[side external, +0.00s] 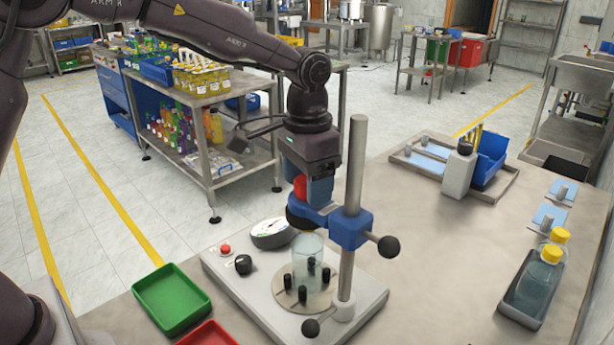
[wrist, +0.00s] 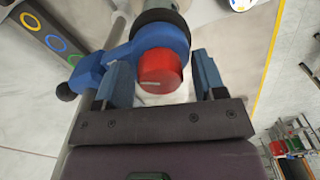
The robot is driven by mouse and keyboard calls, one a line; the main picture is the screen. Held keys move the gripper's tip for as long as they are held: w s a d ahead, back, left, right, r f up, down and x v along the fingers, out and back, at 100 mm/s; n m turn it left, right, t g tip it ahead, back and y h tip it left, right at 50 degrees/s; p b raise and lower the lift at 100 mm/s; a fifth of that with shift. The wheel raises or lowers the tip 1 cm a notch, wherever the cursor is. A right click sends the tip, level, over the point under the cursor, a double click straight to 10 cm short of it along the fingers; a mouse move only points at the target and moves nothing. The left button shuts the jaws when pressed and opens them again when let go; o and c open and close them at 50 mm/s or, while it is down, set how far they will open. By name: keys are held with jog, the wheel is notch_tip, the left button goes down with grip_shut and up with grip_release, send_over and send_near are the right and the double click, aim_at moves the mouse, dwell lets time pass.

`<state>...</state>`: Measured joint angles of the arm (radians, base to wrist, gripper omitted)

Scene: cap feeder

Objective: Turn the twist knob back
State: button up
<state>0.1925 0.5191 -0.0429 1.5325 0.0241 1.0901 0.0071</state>
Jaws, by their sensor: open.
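The red twist knob (wrist: 160,70) sits on top of the blue head of the capping stand, with a short pale mark on its side. It also shows in the side external view (side external: 300,187), partly hidden by my gripper. My gripper (wrist: 163,77) is open, with one blue finger on each side of the red knob. A gap shows between the knob and the right finger; contact on the left side cannot be told. The blue arm (side external: 350,229) of the stand is clamped on a grey upright post (side external: 355,165).
Below the head, a clear cylinder (side external: 308,250) stands on a round plate among black pegs. The base also has a red button (side external: 225,249), a black knob (side external: 243,264) and a round gauge (side external: 271,234). A green tray (side external: 171,299) is at front left.

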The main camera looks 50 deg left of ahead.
jog(key=c, duration=0.8)
jog(key=n, duration=0.5)
jog(key=shift+c, duration=0.2)
jog(key=o, duration=1.1)
jog(key=shift+r, duration=3.5)
jog(key=shift+w, duration=0.1)
